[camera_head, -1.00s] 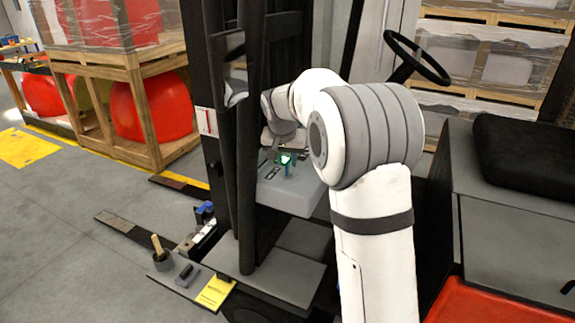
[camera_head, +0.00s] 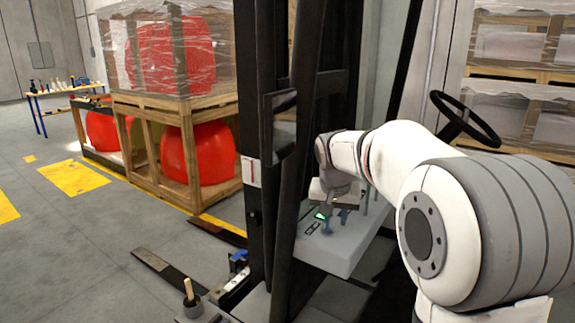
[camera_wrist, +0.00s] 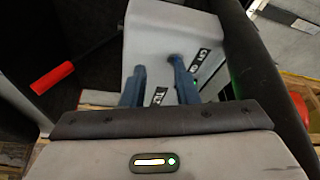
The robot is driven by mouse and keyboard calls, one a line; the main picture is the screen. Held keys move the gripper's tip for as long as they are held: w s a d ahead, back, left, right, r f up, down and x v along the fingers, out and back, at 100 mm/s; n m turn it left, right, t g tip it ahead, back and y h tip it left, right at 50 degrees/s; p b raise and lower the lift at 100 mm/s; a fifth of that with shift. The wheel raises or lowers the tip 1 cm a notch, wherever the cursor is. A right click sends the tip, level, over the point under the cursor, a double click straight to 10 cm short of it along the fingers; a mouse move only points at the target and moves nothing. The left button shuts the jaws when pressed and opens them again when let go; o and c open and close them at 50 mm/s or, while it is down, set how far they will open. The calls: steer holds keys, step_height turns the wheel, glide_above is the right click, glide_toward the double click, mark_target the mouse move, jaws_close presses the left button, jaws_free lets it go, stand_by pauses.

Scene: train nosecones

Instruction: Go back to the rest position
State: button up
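My gripper (camera_wrist: 157,66) shows in the wrist view as two blue fingers standing apart, with nothing seen between them. They are over a pale grey box (camera_wrist: 160,30) with black labels; I cannot tell if they touch it. In the head view my gripper (camera_head: 333,216) is small, at the end of my bent white arm, close above the same pale box (camera_head: 340,258) beside the dark mast. My arm reaches in from the right.
The dark mast (camera_head: 305,100) of a truck stands close left of my arm. A black steering wheel (camera_head: 465,118) is behind the arm. A wooden crate (camera_head: 170,105) with red nosecones stands at the left. Open grey floor (camera_head: 90,250) lies front left. A red-handled lever (camera_wrist: 52,77) is beside the box.

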steer(key=s+f+n, duration=0.1)
steer(key=s+f, duration=0.2)
steer(key=s, duration=1.1)
steer(key=s+f+n+g+y, duration=0.1)
steer(key=s+f, duration=0.3)
steer(key=s, duration=1.1)
steer(key=shift+s+d+f+n, duration=0.2)
steer(key=shift+d+n, duration=0.2)
steer(key=shift+n, duration=0.4)
